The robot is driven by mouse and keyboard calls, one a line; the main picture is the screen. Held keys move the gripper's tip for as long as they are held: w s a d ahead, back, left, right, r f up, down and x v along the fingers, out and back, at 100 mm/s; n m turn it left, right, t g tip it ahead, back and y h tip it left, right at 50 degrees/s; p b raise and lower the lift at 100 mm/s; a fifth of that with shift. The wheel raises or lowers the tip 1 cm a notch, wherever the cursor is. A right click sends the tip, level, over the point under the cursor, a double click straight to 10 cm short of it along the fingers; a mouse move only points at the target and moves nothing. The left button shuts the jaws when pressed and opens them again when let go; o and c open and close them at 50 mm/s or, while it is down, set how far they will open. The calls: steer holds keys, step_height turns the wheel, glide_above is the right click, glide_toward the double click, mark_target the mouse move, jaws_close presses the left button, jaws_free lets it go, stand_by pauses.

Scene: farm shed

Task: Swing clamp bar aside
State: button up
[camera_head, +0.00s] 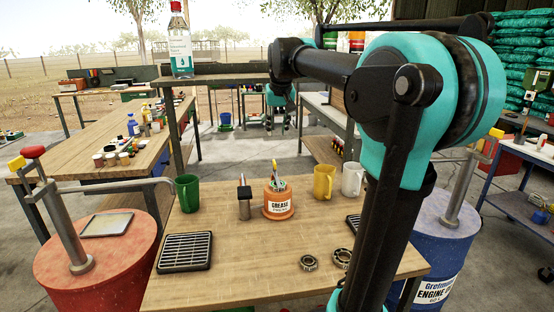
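I cannot pick out a clamp bar for certain in the head view. My arm reaches from the right foreground over the wooden table (235,235) toward the raised shelf at its back. My gripper (278,124) hangs at the far end of the arm, beyond the shelf edge. It is small and dark there, and I cannot tell whether its fingers are open or shut. I see nothing clearly held in it. My arm hides part of the table's right side and what lies behind it.
A bottle (180,50) stands on the raised shelf (225,79). The table holds a green mug (187,194), grease pot (278,203), yellow mug (323,183), white mug (352,180), bearings (309,263) and a grate (185,251). A red drum (100,262) and blue drum (430,235) flank it.

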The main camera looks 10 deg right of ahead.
mark_target(274, 161)
steer(key=x, duration=1.7)
steer(key=shift+c, duration=0.2)
jaws_close()
